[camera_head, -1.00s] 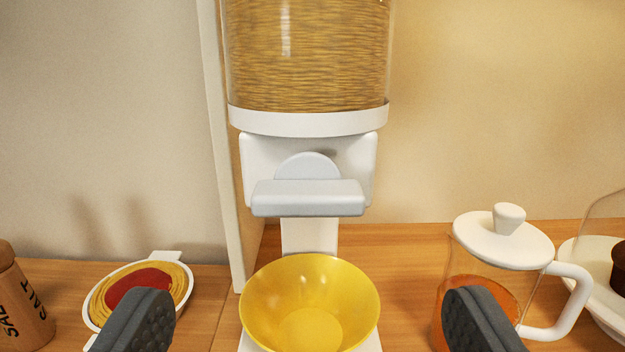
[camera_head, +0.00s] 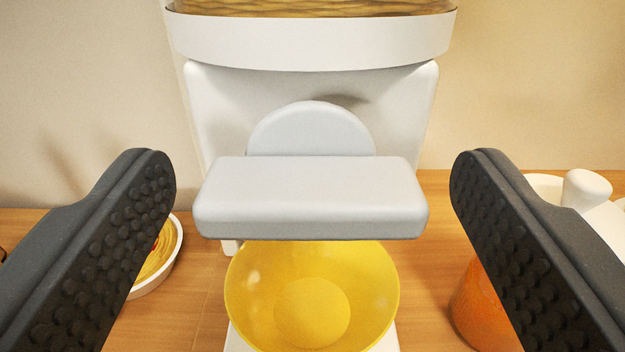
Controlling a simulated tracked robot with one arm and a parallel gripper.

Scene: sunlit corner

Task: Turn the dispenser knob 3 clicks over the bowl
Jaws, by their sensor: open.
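The dispenser knob (camera_head: 311,196) is a pale grey horizontal bar on a round disc, on the front of the white dispenser (camera_head: 311,42). The bar looks level. The yellow bowl (camera_head: 250,290) stands below the knob and looks empty; the bar hides its far rim. My gripper (camera_head: 312,172) is open, with one dark, studded finger on each side of the knob. A gap shows between each finger and the bar's ends, and neither finger appears to touch it.
A white dish with yellow food (camera_head: 160,258) is at the left, partly behind the left finger. Bare wooden counter lies beside the bowl.

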